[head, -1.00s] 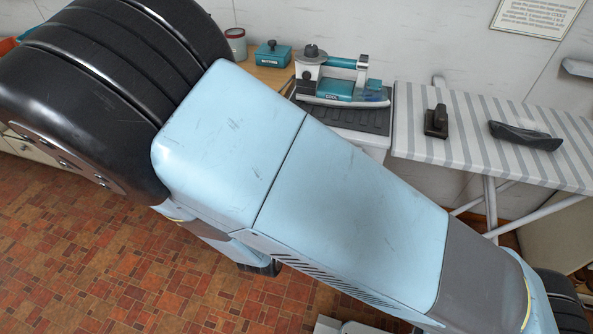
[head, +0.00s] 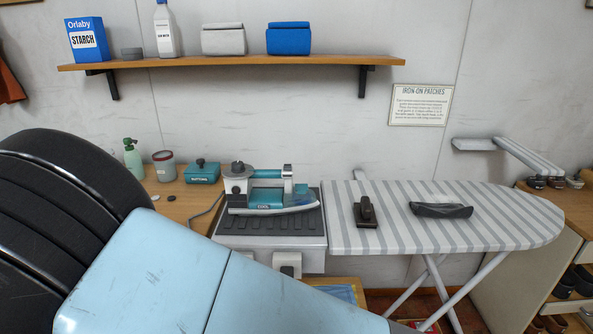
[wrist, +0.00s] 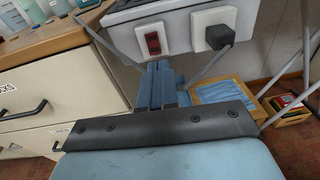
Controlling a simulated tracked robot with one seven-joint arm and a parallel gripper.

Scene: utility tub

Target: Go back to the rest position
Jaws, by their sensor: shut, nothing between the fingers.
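My gripper (wrist: 164,88) shows in the wrist view as two blue-grey fingers side by side, closed together with nothing between them. It is in front of and below the edge of the white unit with the socket and switch. In the head view my blue arm crosses the lower left, and the gripper itself is out of frame.
A steam iron (head: 265,192) stands on a dark ribbed mat beside the striped ironing board (head: 345,225). A wooden counter (head: 180,205) lies left, a shelf (head: 230,63) above. The wrist view shows a drawer unit (wrist: 60,90) left and a plug (wrist: 217,37) near the gripper.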

